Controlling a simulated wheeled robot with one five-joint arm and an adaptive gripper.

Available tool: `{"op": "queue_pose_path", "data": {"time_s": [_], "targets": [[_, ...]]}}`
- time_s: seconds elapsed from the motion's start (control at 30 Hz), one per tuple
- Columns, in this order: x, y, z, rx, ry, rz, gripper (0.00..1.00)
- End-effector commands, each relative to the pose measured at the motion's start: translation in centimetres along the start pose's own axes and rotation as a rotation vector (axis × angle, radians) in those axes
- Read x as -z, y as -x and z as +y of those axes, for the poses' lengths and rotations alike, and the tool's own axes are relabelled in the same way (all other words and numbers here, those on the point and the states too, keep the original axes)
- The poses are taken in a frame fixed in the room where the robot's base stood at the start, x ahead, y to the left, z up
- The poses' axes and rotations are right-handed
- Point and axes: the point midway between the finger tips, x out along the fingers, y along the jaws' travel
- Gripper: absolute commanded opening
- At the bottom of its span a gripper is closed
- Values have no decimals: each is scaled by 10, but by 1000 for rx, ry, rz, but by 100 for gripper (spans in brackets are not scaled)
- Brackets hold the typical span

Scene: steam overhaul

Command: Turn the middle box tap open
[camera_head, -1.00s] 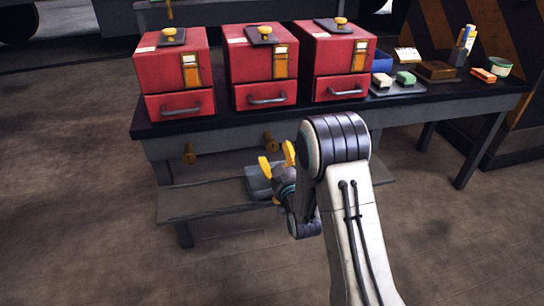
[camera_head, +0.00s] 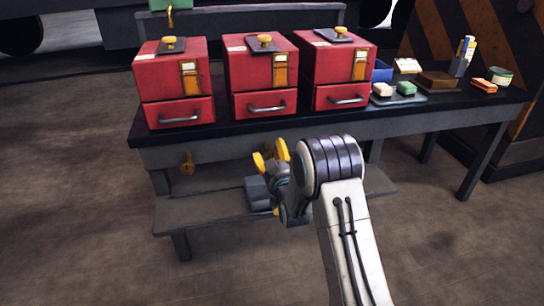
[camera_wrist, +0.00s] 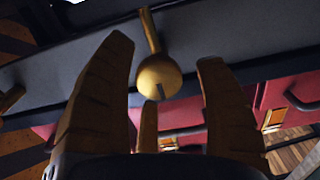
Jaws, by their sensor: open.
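The middle red box (camera_head: 262,75) stands on the dark bench between two like boxes. A yellow knob (camera_head: 264,40) sits on its lid. Below it on the bench front, a brass tap with a round boss and straight handle (camera_wrist: 160,74) shows in the wrist view, between my fingers. My fingers hide it in the head view. My gripper (camera_head: 270,156) is open, its yellow fingers raised at the bench front below the middle box. I cannot tell whether the fingers touch the tap.
Another brass tap (camera_head: 188,162) is on the bench front below the left box (camera_head: 174,80). A lower shelf (camera_head: 215,212) runs under the bench. The floor in front is clear.

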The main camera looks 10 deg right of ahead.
Motion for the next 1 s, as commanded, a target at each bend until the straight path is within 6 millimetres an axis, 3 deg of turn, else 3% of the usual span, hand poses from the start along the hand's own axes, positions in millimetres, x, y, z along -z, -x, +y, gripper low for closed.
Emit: {"op": "queue_pose_path", "data": {"time_s": [0.3,1.0], "targets": [[0,-1,0,0,0,-1,67],[2,-1,-1,1,0,5,7]]}}
